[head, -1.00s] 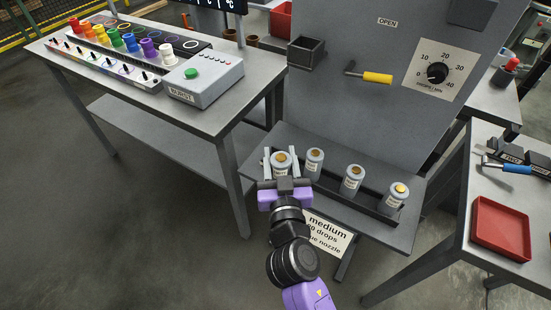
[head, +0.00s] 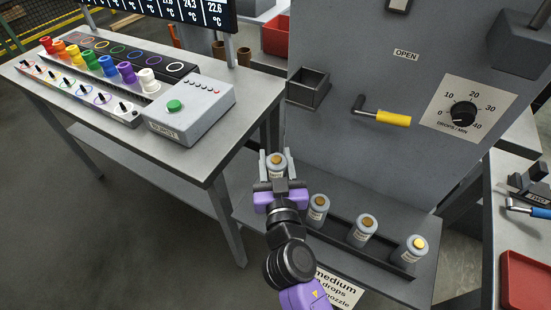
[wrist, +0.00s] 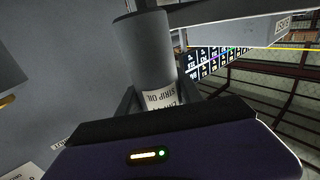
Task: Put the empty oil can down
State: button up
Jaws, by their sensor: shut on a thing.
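My gripper (head: 276,172) is shut on a grey oil can (head: 277,160) with a brass-coloured cap and a pale label. The can is upright and sits above the left end of the can shelf, apart from the others. In the wrist view the same can (wrist: 147,50) stands between the fingers, its label partly reading "STRIP OIL". Three similar cans stand in the dark rack (head: 335,237) on the shelf: one near my gripper (head: 318,209), one in the middle (head: 362,230) and one at the right (head: 409,251). I cannot tell which cans are empty.
A grey panel carries a square dark cup (head: 307,88), a yellow-handled crank (head: 392,118) and a drops dial (head: 464,114). A bench with coloured knobs and a grey button box (head: 188,112) stands left. A red tray (head: 525,283) lies on the right table.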

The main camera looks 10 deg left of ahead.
jog(key=shift+f+b, duration=0.1)
jog(key=shift+b, duration=0.3)
notch_tip(320, 180, down, 8)
jog(key=b, duration=0.9)
jog(key=shift+f+b, duration=0.2)
jog(key=shift+b, duration=0.3)
jog(key=o, duration=1.4)
jog(key=shift+o, duration=0.2)
jog(key=shift+s, duration=0.1)
jog(key=b+v, duration=0.1)
jog(key=v, duration=0.6)
jog(key=shift+s+d, duration=0.1)
jog(key=shift+s, duration=0.25)
